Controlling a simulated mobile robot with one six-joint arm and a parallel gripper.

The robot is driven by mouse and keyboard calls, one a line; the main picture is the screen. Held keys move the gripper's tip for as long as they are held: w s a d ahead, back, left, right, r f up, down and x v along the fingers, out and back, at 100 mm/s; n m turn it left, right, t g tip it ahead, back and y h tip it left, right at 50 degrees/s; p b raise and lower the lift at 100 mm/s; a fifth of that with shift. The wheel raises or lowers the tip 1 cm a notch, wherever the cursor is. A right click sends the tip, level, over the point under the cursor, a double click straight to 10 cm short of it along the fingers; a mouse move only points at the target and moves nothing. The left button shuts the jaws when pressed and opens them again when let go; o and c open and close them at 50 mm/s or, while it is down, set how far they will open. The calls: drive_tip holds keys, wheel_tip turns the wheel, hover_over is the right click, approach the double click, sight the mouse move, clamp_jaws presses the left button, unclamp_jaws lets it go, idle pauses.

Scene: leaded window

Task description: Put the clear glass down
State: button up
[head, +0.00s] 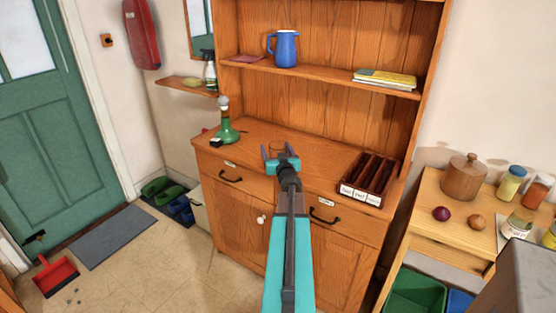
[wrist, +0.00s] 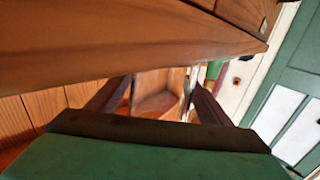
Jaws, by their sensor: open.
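The clear glass (head: 276,147) is only faintly visible in the head view, at my gripper on the wooden dresser's counter (head: 318,158). In the wrist view the clear glass (wrist: 160,98) shows as a see-through shape between the two fingers, with bright edges. My gripper (head: 279,152) is open, its fingers on either side of the glass; it also shows in the wrist view (wrist: 160,95). The glass appears to stand on the counter, but its base is hard to make out. I cannot tell whether a finger touches it.
A green lamp-like object (head: 227,127) stands left on the counter. A dark divided box (head: 370,177) with white labels lies right. The shelf above holds a blue jug (head: 285,48) and yellow books (head: 386,78). Counter between gripper and box is clear.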

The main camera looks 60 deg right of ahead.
sight(276, 142)
drive_tip(key=c, duration=1.4)
drive_tip(key=shift+r, duration=0.15)
drive_tip(key=shift+r+p, duration=0.7)
drive_tip(key=shift+r, duration=0.9)
drive_tip(key=shift+s+a+r, duration=0.1)
drive_tip(key=shift+s+a, duration=0.1)
drive_tip(key=shift+a, duration=0.05)
drive_tip(key=w+a+r+p+v, duration=0.1)
drive_tip(key=p+v, duration=0.5)
drive_tip(key=v, duration=0.4)
drive_tip(key=shift+r, duration=0.2)
drive_tip(key=a+p, duration=0.1)
drive_tip(key=p, duration=0.3)
drive_tip(key=shift+s+p, duration=0.3)
drive_tip(key=shift+p, duration=0.05)
